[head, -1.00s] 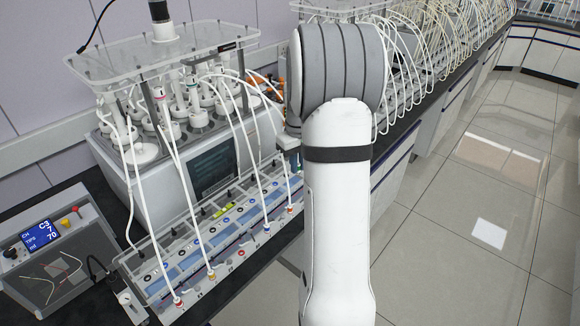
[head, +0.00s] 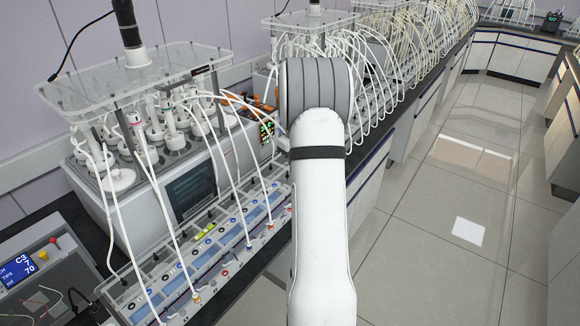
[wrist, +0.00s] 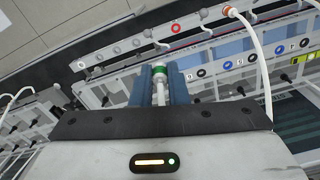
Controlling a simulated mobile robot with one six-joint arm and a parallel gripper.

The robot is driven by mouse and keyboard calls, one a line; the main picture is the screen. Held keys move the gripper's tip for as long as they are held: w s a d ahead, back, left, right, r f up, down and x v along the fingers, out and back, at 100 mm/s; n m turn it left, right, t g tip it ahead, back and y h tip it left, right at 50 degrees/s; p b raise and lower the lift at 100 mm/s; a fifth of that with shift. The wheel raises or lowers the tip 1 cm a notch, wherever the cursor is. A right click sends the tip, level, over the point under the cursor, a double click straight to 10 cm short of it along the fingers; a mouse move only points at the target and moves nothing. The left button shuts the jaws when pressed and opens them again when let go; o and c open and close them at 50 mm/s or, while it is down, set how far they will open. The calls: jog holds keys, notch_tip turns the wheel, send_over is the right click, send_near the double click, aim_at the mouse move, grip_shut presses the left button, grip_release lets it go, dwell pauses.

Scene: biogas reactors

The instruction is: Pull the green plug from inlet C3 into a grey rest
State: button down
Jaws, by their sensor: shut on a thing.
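In the wrist view my gripper (wrist: 159,82) is shut on the green plug (wrist: 159,70), between two blue-grey fingers. The plug has a green ring and a pale tip that points away from me, towards a grey rail (wrist: 122,48). I cannot tell whether the tip is in a hole or just clear of it. A white tube runs back from the plug between the fingers. In the head view my arm hides the gripper and the plug. I cannot make out the C3 label at the plug or pick out a grey rest for certain.
An orange-ended plug with its white tube (wrist: 262,50) stands to the right of my gripper. The inlet rack (head: 207,262) carries several tubes in front of the reactor unit (head: 190,185). A control box display (head: 20,268) reads C3. The floor (head: 430,230) at right is clear.

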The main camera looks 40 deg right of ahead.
jog(key=d, duration=0.1)
jog(key=w+d+p, duration=0.1)
jog(key=d, duration=0.3)
jog(key=shift+w+p, duration=0.3)
jog(key=shift+p, duration=0.05)
jog(key=shift+f+b, duration=4.05)
jog(key=shift+f, duration=2.15)
jog(key=shift+f+b, duration=0.85)
jog(key=shift+f, duration=0.2)
jog(key=c, duration=1.3)
grip_release()
jog(key=shift+c, duration=0.2)
notch_tip(320, 180, up, 8)
jog(key=b, duration=0.1)
